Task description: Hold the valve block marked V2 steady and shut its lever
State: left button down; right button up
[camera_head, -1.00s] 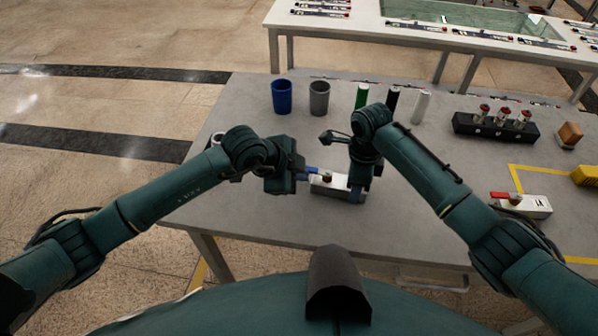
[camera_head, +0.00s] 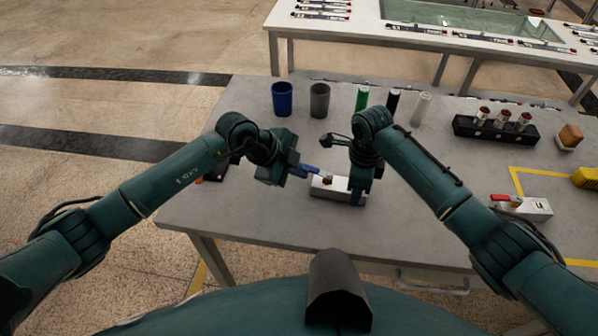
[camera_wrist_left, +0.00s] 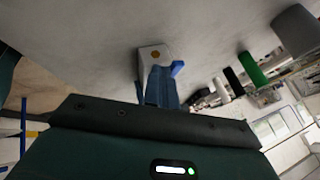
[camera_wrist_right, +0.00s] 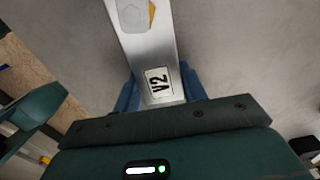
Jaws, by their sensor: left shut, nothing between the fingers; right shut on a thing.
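The valve block V2 (camera_head: 330,188) is a pale block lying on the grey table, with a brass-coloured part on top and a blue lever (camera_head: 311,169) sticking out to the left. Its V2 label (camera_wrist_right: 158,84) shows in the right wrist view. My right gripper (camera_head: 357,193) is shut on the block's right end, with blue fingers on both sides of it. My left gripper (camera_head: 302,175) is shut and empty at the block's left end, close by the lever. In the left wrist view, the lever (camera_wrist_left: 177,68) shows beside the fingertips (camera_wrist_left: 158,75); contact is unclear.
A second valve block (camera_head: 527,207) with a red lever sits at the right, near yellow tape. A blue cup (camera_head: 282,98), a grey cup (camera_head: 320,100) and several cylinders stand behind. A black holder (camera_head: 485,129) stands at back right.

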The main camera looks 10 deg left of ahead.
pick_arm(q)
jog(key=w+m+g, duration=0.1)
jog(key=m, duration=0.1)
jog(key=w+m+g, duration=0.1)
jog(key=shift+w+r+m+h, duration=0.1)
jog(key=shift+w+m+h, duration=0.1)
jog(key=shift+m+h, duration=0.2)
jog(key=shift+w+d+m+g, duration=0.35)
jog(key=shift+w+m+g, duration=0.5)
jog(key=shift+m, duration=0.35)
jog(key=shift+w+d, duration=0.85)
jog(key=shift+w, duration=0.1)
jog(key=shift+s+d, duration=0.35)
jog(key=shift+s, duration=0.5)
jog(key=w+a+r, duration=0.3)
jog(key=a+r, duration=0.2)
jog(key=r, duration=0.3)
jog(key=shift+w, duration=0.35)
